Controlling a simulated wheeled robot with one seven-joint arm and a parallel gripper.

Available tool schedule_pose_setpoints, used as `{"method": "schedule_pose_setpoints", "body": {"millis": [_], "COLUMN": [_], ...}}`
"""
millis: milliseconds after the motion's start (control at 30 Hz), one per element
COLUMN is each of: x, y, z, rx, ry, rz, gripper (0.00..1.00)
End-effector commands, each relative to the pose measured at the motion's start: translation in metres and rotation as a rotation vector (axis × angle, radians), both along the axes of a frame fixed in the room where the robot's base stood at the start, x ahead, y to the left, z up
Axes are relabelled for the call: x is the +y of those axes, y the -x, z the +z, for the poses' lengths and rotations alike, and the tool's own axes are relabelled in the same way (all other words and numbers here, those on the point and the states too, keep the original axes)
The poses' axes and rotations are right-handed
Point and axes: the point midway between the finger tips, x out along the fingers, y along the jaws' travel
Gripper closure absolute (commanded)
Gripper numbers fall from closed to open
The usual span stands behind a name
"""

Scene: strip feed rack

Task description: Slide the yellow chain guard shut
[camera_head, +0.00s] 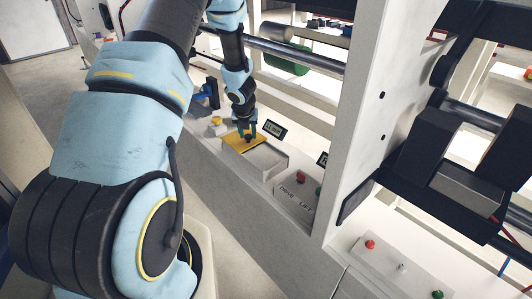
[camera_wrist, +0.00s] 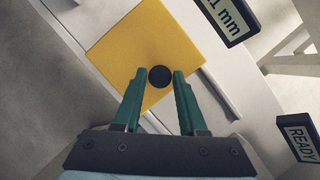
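The yellow chain guard (camera_head: 233,143) is a flat plate at the far-left end of a pale open-topped box on the machine's front ledge. It fills much of the upper middle of the wrist view (camera_wrist: 128,50). A round black knob (camera_wrist: 160,77) stands on it. My gripper (camera_head: 248,136) is down at the guard. The box (camera_head: 266,159) is uncovered on the near-right side of the guard.
A small display (camera_head: 275,129) stands behind the box; the wrist view shows one reading "READY" (camera_wrist: 299,134). A DRIVE/LIFT panel with red and green buttons (camera_head: 300,190) lies to the right. A tall white upright (camera_head: 365,110) stands beyond. A yellow button (camera_head: 216,121) is left of the guard.

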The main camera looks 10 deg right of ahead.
Motion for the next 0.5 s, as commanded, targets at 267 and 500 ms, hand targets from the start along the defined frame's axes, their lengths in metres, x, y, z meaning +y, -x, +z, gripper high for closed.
{"method": "schedule_pose_setpoints", "body": {"millis": [267,500], "x": [-0.0001,0.0000], "y": [0.0002,0.0007], "z": [-0.0001,0.0020], "rx": [0.000,0.000], "ry": [0.000,0.000], "rz": [0.000,0.000], "gripper": [0.34,0.34]}}
